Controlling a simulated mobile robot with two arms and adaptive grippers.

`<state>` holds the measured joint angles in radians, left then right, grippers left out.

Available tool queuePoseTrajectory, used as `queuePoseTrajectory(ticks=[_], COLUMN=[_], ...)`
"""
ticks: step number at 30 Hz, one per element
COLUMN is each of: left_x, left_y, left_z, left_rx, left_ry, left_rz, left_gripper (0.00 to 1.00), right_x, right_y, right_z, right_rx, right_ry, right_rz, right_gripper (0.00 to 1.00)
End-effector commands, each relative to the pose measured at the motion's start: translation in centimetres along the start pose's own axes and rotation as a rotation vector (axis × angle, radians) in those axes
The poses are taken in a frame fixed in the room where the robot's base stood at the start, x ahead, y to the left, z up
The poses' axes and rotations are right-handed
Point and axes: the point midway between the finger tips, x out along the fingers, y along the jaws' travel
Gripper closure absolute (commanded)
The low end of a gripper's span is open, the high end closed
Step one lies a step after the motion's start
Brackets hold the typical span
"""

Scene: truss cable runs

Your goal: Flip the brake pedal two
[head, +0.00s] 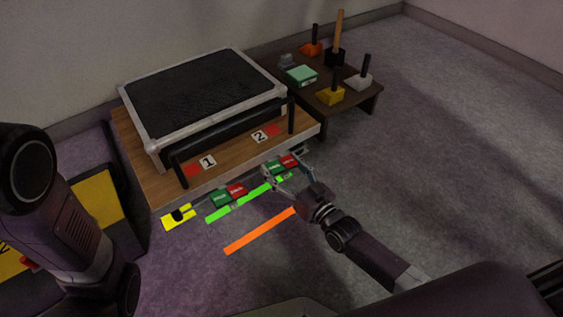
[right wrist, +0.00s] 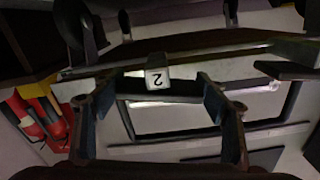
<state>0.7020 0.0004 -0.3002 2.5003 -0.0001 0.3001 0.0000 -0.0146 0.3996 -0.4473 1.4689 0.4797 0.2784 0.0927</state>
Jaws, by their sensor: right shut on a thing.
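A wooden bench (head: 140,165) has white tags 1 (head: 208,162) and 2 (head: 260,136) on its front. Below its front edge are two small green and red panels, one under tag 1 (head: 228,193) and one under tag 2 (head: 283,165). My right gripper (head: 279,175) is at the panel under tag 2. In the right wrist view, a tag 2 (right wrist: 157,78) shows upside down, above a dark bar (right wrist: 160,98) between the fingers. The gripper is shut on this bar, which appears to be brake pedal two; its contact is partly hidden. My left gripper is out of view.
A large black, silver-edged case (head: 205,95) sits on the bench. A low dark table (head: 330,107) with several handled blocks stands behind to the right. Yellow, green and orange strips (head: 258,232) lie in front. Grey floor on the right is clear.

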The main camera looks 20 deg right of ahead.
Motion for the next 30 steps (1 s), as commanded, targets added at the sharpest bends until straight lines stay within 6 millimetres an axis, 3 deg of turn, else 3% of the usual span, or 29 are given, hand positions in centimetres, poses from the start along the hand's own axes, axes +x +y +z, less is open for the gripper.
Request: queuePoseTrajectory(ticks=[7,8,12,23,30], left_x=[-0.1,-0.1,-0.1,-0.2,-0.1], left_y=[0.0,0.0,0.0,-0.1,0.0], left_z=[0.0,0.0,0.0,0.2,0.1], left_rx=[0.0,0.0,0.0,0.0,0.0], left_ry=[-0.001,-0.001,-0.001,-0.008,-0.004], left_rz=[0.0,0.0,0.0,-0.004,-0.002], left_gripper=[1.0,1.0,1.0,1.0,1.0], right_x=[0.0,0.0,0.0,-0.4,-4.0], right_y=[0.0,0.0,0.0,0.0,0.0], right_z=[0.1,0.1,0.1,0.1,0.2], right_rx=[0.011,0.011,0.009,0.006,0.006], right_ry=[0.0,0.0,0.0,0.0,-0.003], right_rz=[0.001,0.001,0.001,0.001,0.001], right_gripper=[0.56,0.3,0.15,0.15,0.15])
